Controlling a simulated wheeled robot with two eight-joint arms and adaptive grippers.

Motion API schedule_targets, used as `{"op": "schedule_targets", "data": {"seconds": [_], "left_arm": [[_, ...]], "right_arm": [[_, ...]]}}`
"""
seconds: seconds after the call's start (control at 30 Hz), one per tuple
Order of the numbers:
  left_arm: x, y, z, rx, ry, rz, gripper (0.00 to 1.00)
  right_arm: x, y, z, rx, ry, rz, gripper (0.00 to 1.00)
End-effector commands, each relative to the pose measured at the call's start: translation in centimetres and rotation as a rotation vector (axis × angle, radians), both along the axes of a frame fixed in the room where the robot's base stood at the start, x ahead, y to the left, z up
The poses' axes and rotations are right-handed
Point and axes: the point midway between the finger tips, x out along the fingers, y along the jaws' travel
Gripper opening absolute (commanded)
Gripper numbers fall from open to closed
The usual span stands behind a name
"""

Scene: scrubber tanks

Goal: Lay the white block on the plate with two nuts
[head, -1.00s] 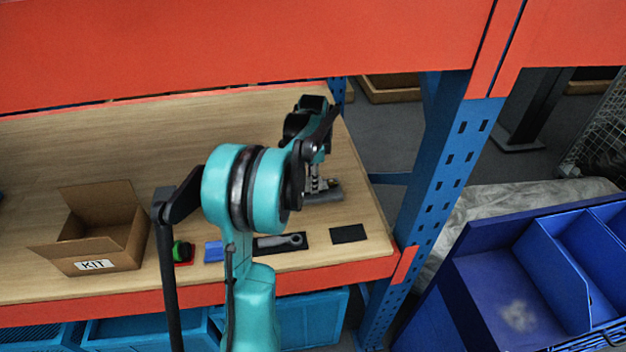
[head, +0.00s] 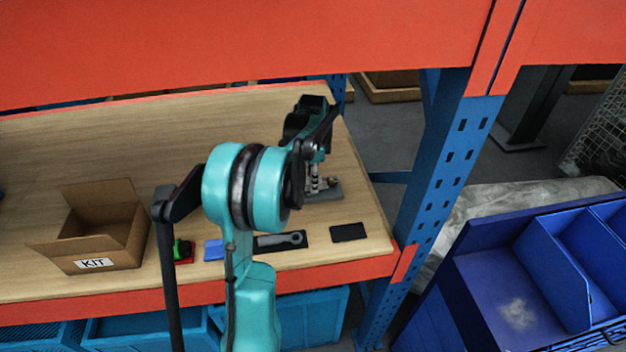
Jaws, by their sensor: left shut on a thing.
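My left gripper (head: 315,172) is at the far right part of the wooden bench, pointing down over a grey plate (head: 328,194). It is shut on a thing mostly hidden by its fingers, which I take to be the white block. Small metallic parts show on the plate beside the fingers, too small to tell apart as nuts. I cannot tell whether the held thing touches the plate. My right gripper is not in view.
An open cardboard KIT box (head: 105,240) stands on the bench (head: 200,125) at left. Along the front lie a red tray with a green and black item (head: 183,250), a blue piece (head: 214,250), a wrench on a dark mat (head: 282,241) and an empty dark mat (head: 348,232). A blue rack post (head: 455,170) rises at right.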

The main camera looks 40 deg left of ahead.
Motion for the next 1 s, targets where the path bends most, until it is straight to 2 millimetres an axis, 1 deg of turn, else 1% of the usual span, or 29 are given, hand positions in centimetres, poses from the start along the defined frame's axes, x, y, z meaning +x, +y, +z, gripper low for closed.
{"op": "schedule_targets", "data": {"seconds": [0.03,0.33,0.37,0.4,0.43,0.63,0.67,0.7,0.77,0.8,0.83,1.0], "left_arm": [[-0.17,-0.17,-0.37,-0.004,0.005,-0.001,0.0],[-0.22,-0.23,-0.45,-0.005,0.007,-0.001,0.0],[-0.22,-0.23,-0.46,-0.005,0.007,-0.001,0.38],[-0.21,-0.22,-0.46,-0.005,0.007,-0.001,0.49],[-0.21,-0.21,-0.46,-0.005,0.007,-0.001,0.55],[-0.14,-0.14,-0.34,-0.003,0.004,-0.001,0.55],[-0.13,-0.14,-0.34,-0.003,0.004,-0.001,0.6],[-0.12,-0.12,-0.32,-0.003,0.004,-0.001,0.7],[-0.11,-0.11,-0.29,-0.002,0.003,-0.001,0.83],[-0.1,-0.11,-0.27,-0.002,0.003,-0.001,0.92],[-0.1,-0.11,-0.26,-0.002,0.003,0.0,0.94],[-0.09,-0.09,-0.22,-0.002,0.003,0.0,0.94]], "right_arm": [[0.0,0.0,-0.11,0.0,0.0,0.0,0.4],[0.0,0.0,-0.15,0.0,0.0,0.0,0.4],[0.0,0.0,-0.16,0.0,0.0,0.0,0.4],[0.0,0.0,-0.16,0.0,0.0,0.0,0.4],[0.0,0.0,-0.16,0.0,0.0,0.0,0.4],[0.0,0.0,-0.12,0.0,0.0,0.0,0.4],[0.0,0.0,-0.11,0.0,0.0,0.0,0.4],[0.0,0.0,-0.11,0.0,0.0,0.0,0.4],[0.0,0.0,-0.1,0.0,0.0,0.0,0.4],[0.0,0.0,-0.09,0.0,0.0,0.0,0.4],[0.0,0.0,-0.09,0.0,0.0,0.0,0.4],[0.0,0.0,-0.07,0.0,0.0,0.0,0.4]]}}
